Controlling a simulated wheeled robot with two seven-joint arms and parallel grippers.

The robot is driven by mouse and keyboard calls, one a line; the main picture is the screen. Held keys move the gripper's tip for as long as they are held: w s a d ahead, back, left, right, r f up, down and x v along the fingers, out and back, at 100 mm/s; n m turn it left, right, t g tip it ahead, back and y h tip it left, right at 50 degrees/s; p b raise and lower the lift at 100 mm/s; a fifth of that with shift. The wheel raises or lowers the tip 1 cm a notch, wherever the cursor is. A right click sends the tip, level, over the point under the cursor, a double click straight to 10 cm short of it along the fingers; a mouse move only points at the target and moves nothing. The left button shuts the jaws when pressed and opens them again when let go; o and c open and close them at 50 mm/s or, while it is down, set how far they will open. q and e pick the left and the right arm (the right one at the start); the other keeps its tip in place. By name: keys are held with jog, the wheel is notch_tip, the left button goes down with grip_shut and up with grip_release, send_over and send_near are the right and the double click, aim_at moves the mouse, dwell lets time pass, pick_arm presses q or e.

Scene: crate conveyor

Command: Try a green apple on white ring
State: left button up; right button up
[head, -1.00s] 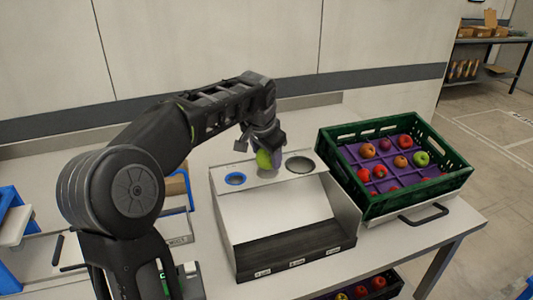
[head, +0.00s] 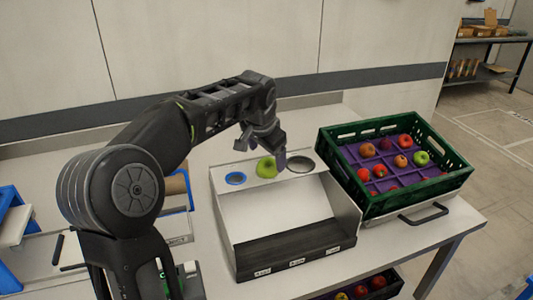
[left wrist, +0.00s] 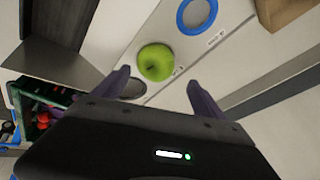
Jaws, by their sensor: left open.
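A green apple (head: 266,167) rests on the top panel of the sizing stand (head: 336,200), at the middle ring position between the blue ring (head: 235,179) and the dark grey ring (head: 300,164). The white ring itself is hidden beneath the apple. My left gripper (head: 262,148) is open just above the apple. In the left wrist view the apple (left wrist: 156,62) shows beyond the spread fingertips (left wrist: 158,84), not gripped, with the blue ring (left wrist: 196,14) on the far side. My right gripper is not in view.
A green crate (head: 345,188) with a purple divided insert holds red, orange and green apples on the right. Another crate of fruit (head: 360,292) shows below the table. A brown box (head: 174,184) stands behind my left arm. The table's right front corner is clear.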

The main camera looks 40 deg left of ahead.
pick_arm(q)
jog(key=shift+r, duration=0.1)
notch_tip(320, 180, up, 9)
jog(key=p, duration=0.7)
dwell(0.5)
dwell(1.6)
